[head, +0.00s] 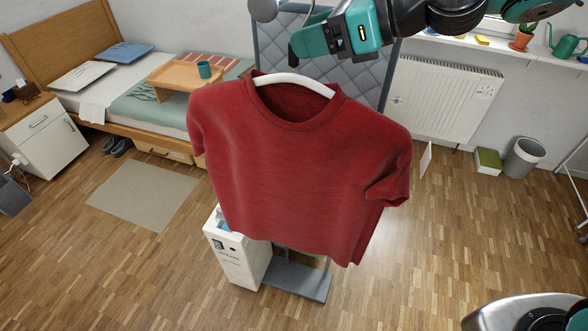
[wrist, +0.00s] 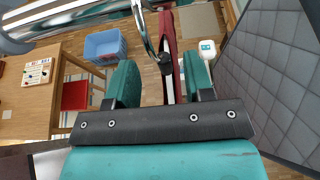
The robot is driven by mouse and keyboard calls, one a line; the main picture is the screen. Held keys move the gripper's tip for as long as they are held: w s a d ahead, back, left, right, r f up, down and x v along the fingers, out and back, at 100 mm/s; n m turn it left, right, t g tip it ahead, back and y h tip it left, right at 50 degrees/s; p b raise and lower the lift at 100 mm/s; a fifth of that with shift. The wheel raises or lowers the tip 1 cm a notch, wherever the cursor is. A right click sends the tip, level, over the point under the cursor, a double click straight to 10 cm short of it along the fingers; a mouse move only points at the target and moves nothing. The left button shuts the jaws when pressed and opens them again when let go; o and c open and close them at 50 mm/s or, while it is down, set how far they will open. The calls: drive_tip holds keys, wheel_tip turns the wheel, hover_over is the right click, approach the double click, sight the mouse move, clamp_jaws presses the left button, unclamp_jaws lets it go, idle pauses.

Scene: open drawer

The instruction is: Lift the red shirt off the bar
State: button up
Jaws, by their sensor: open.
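The red shirt (head: 300,150) hangs spread on a white hanger (head: 293,82) in the middle of the head view. My gripper (head: 293,50) is just above the hanger, near the collar. In the wrist view my open gripper (wrist: 160,78) has one finger on each side of the hanger (wrist: 170,88) and the edge of the red shirt (wrist: 167,38). A curved metal hook (wrist: 148,38) rises there. A shiny bar (wrist: 70,20) crosses the upper left of the wrist view. Whether a finger touches the hanger I cannot tell.
A padded grey panel (head: 345,50) stands behind the shirt. A white box (head: 238,258) and a grey base plate (head: 300,278) are below it. A bed (head: 150,112) is at left and a radiator (head: 440,98) at back right.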

drive_tip(key=p+x, duration=0.1)
drive_tip(key=x, duration=0.2)
drive_tip(key=shift+w+a, duration=0.1)
drive_tip(key=shift+w, duration=0.1)
clamp_jaws()
drive_tip(key=shift+r, duration=0.15)
